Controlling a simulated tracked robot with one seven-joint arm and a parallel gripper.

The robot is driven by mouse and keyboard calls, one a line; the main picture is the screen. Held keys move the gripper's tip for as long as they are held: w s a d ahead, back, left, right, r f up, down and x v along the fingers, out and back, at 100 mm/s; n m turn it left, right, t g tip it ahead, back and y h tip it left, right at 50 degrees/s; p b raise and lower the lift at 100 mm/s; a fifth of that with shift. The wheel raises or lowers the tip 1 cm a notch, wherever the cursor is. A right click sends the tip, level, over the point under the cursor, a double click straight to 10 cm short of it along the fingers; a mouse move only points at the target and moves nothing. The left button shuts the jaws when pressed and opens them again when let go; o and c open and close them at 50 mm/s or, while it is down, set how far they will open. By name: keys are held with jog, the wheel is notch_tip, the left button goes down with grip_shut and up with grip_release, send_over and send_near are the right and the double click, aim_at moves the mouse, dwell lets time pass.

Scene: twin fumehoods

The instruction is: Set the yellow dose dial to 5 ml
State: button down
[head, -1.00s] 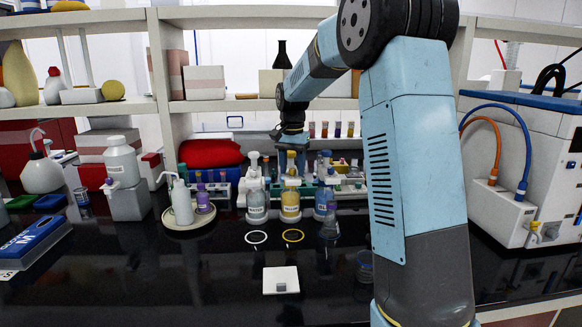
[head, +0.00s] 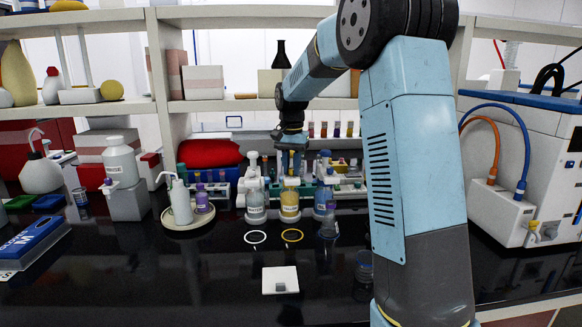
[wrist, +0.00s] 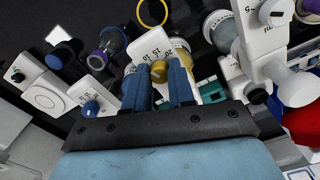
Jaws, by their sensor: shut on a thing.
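The yellow dose dial (wrist: 159,72) sits between the two blue fingers of my gripper (wrist: 158,78) in the wrist view. The fingers are shut on it. A white scale plate (wrist: 150,43) with printed numbers lies beside the dial. The fingers hide part of the scale, and I cannot tell the dial's exact setting. In the head view, my gripper (head: 292,160) is over the yellow-labelled bottle (head: 290,208), which stands upright in the middle of the row. The dial is too small and covered to make out there.
A white-labelled bottle (head: 256,206) stands close on the left and a blue one (head: 322,200) on the right. A yellow ring (head: 292,235) and a white ring (head: 255,237) lie in front.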

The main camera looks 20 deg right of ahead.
aim_at(291, 169)
jog(key=n, duration=0.3)
jog(key=shift+a+n, duration=0.1)
jog(key=shift+n, duration=2.1)
jog(key=c, duration=1)
grip_release()
jog(key=shift+o, duration=0.2)
jog(key=shift+r, duration=0.1)
notch_tip(291, 169, up, 14)
jog(key=shift+f, duration=0.25)
